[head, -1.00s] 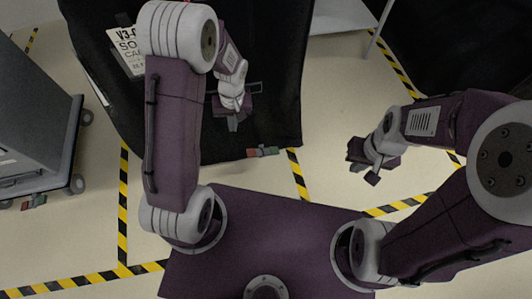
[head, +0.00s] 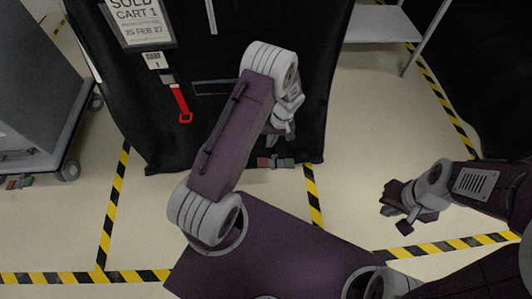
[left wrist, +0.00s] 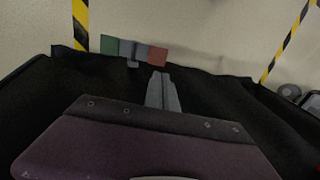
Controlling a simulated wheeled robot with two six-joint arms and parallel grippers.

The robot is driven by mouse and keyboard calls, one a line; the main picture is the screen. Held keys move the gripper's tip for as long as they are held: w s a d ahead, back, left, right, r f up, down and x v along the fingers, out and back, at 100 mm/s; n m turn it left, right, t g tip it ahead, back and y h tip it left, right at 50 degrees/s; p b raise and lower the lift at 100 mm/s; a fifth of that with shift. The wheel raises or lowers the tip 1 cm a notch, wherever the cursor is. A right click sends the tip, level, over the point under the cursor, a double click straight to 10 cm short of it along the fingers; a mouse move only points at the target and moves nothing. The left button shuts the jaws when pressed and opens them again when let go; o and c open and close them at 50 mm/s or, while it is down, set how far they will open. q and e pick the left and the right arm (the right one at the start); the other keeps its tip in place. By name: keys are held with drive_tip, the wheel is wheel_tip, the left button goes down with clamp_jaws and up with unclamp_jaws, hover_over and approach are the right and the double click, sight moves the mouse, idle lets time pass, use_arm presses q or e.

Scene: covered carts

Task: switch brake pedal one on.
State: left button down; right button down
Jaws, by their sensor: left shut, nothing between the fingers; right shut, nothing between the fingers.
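The brake pedal (head: 275,162) is a small bar at the foot of the black-covered cart (head: 225,125), with a red end at left, grey middle and green end at right. It also shows in the left wrist view (left wrist: 133,50), green at left and red at right. My left gripper (head: 283,138) is just above the pedal in the head view, partly hidden by its own arm. In the left wrist view its fingers (left wrist: 162,92) are shut and empty, pointing toward the pedal, near its red end. My right gripper (head: 402,222) is shut and empty over bare floor at right.
The cover carries a "SOLD CART 1" sign (head: 140,20) and a red strap (head: 181,104). A grey cart (head: 35,105) with a similar pedal (head: 18,182) stands at left. A shelf (head: 380,24) is behind at right. Yellow-black tape (head: 112,205) marks the open floor.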

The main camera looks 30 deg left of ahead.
sight(258, 162)
use_arm(q)
drive_tip(key=b+x, duration=0.8)
drive_tip(key=x, duration=0.5)
drive_tip(key=shift+f, duration=0.15)
drive_tip(key=shift+a, duration=0.15)
drive_tip(key=shift+s+a+f, duration=0.3)
drive_tip(key=shift+a+f, duration=0.05)
drive_tip(key=shift+f, duration=0.25)
drive_tip(key=shift+a+x, duration=0.25)
drive_tip(key=shift+x, duration=0.9)
drive_tip(key=shift+s, duration=0.15)
drive_tip(key=shift+r, duration=0.1)
